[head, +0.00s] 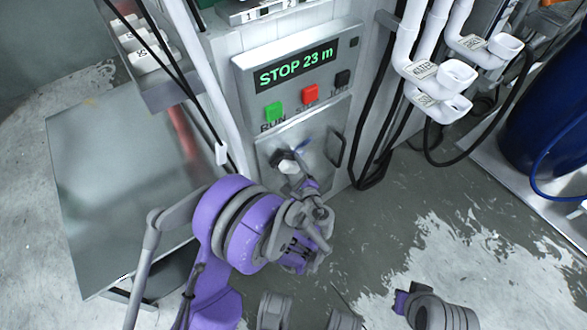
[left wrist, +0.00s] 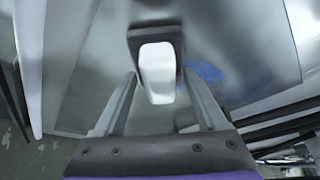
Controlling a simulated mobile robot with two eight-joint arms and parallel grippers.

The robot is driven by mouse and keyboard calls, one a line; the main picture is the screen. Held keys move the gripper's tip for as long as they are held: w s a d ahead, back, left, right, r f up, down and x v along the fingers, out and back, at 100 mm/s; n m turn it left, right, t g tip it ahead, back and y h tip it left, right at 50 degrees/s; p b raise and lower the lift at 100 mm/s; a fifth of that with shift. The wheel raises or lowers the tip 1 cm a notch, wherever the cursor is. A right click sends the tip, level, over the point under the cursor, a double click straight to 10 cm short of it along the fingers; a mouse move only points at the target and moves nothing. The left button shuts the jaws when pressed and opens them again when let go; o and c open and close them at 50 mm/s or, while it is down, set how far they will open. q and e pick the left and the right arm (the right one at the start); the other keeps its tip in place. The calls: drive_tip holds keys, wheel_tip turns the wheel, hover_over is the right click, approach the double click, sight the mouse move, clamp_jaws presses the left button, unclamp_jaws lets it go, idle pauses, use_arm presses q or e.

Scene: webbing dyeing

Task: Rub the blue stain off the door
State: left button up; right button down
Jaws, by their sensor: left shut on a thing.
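The steel door (head: 318,135) is the front panel under the control display, with a dark handle on its right side. A blue stain (head: 303,146) shows on its upper middle part. It also shows in the left wrist view (left wrist: 205,72), just right of the pad. My left gripper (head: 298,181) is shut on a white pad (head: 288,166) with a dark grey mount, which also shows in the left wrist view (left wrist: 157,72). The pad is at or very near the door, lower left of the stain; I cannot tell whether it touches. My right gripper cannot be made out.
A control panel (head: 292,72) with green, red and black buttons sits above the door; its display reads STOP 23 m. A steel table (head: 115,165) stands left. Black cables and white pipes (head: 412,50) are to the right, with a blue drum (head: 550,120) beyond. The floor is wet.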

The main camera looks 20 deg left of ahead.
use_arm(q)
drive_tip(key=shift+r, duration=0.7)
drive_tip(key=shift+w+d, duration=0.65)
drive_tip(key=shift+w, duration=0.25)
drive_tip(key=shift+w+d, duration=0.6)
drive_tip(key=shift+w, duration=0.25)
drive_tip(key=shift+w+d+f, duration=0.1)
drive_tip(key=shift+w+d, duration=1.15)
drive_tip(key=shift+w, duration=0.25)
drive_tip(key=shift+w+d, duration=1.2)
drive_tip(key=shift+w, duration=0.3)
drive_tip(key=shift+a, duration=0.1)
drive_tip(key=shift+s+a, duration=1.35)
drive_tip(key=shift+s, duration=0.1)
drive_tip(key=shift+s+a, duration=0.15)
drive_tip(key=shift+c, duration=0.6)
drive_tip(key=shift+s+a+b, duration=0.2)
drive_tip(key=shift+s+a, duration=0.55)
drive_tip(key=shift+s, duration=0.3)
drive_tip(key=shift+s+a+b, duration=0.2)
drive_tip(key=shift+s+a, duration=0.55)
drive_tip(key=shift+s, duration=0.3)
drive_tip(key=shift+s+a+b, duration=0.2)
drive_tip(key=shift+s+a, duration=0.55)
drive_tip(key=shift+s, duration=0.3)
